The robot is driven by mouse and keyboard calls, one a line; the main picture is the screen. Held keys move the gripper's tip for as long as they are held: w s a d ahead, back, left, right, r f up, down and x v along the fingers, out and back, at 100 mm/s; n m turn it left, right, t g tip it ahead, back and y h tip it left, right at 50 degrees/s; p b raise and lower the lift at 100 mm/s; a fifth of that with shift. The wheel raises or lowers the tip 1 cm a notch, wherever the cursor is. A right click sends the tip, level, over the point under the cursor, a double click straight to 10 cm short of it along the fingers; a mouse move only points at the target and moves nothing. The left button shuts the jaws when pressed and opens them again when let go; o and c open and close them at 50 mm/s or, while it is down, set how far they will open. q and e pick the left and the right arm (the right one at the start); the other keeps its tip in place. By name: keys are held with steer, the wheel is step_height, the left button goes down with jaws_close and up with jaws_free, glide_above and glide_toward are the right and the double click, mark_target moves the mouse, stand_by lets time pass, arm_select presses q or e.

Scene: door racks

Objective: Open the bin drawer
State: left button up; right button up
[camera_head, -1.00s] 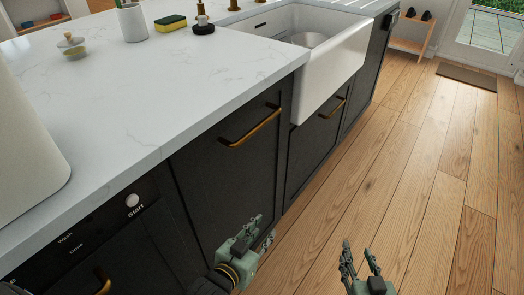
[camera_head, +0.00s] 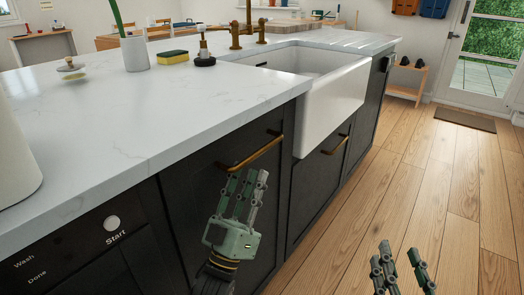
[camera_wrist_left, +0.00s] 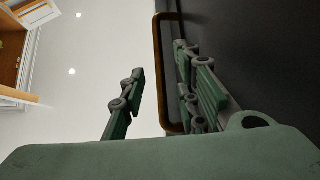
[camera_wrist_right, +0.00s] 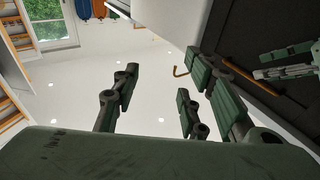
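The dark drawer front (camera_head: 215,200) left of the sink carries a brass bar handle (camera_head: 252,152) near its top edge. I cannot tell from any label that it is the bin drawer; it is closed. My left gripper (camera_head: 244,185) is open, fingers pointing up, in front of this panel just below the handle. In the left wrist view the handle (camera_wrist_left: 160,75) appears between the spread fingers (camera_wrist_left: 162,95), not gripped; contact cannot be told. My right gripper (camera_head: 398,258) is open and empty above the floor at lower right; its spread fingers also show in the right wrist view (camera_wrist_right: 165,90).
A white sink (camera_head: 335,100) juts out right of the panel, above another dark front with a brass handle (camera_head: 335,145). The white countertop (camera_head: 150,110) overhangs the panels. A panel marked Start (camera_head: 75,235) is at left. The wooden floor (camera_head: 440,180) at right is clear.

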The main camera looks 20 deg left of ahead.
mark_target(262, 149)
arm_select(q)
steer(key=x, duration=0.7)
steer(key=shift+w+r+b, duration=0.15)
steer(key=shift+b, duration=0.15)
arm_select(e)
steer(key=r+t, duration=0.2)
steer(key=r, duration=0.1)
steer(key=shift+s+a+r, duration=0.1)
steer(key=shift+s, duration=0.25)
arm_select(q)
jaws_close()
